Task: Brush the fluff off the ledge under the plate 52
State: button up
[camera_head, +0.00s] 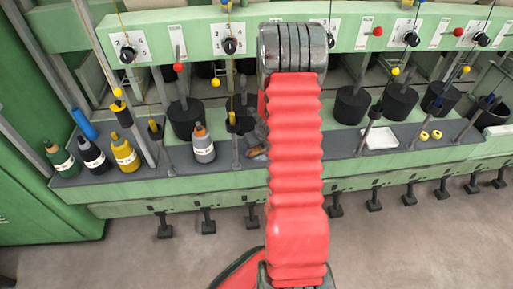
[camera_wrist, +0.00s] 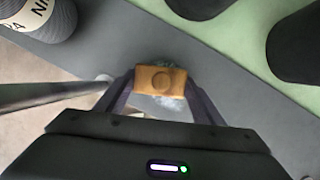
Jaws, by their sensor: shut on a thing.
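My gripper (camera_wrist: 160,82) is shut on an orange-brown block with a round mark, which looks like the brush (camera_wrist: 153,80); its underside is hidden. Pale wispy fluff (camera_wrist: 168,102) shows around the block on the grey ledge (camera_wrist: 235,75). I cannot tell whether the block touches the ledge. In the head view the grey ledge (camera_head: 340,143) runs along the green machine, and my red arm hides most of the gripper. Several white number plates sit along the upper rail; I cannot read which is 52.
A metal rod (camera_wrist: 45,94) is close on the left. Black cylinders (camera_wrist: 297,45) stand behind. A white tray (camera_head: 380,138) lies to the right.

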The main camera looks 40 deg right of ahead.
jog(key=shift+s+a+f, duration=0.1)
jog(key=shift+s+a, duration=0.45)
jog(key=shift+s, duration=0.25)
jog(key=shift+s+a, duration=0.55)
jog(key=shift+s, duration=0.25)
jog(key=shift+s+d, duration=0.5)
jog(key=shift+d, duration=0.25)
jog(key=shift+w, duration=0.1)
jog(key=shift+w+d+f, duration=0.1)
jog(key=shift+w+d, duration=0.45)
jog(key=shift+w, duration=0.2)
jog(key=shift+w+d+f, duration=0.1)
jog(key=shift+w+d, duration=0.45)
jog(key=shift+w, duration=0.2)
jog(key=shift+w+d+r, duration=0.1)
jog(key=shift+w+d, duration=0.45)
jog(key=shift+w, duration=0.3)
jog(key=shift+w+d, duration=0.55)
jog(key=shift+w, duration=0.25)
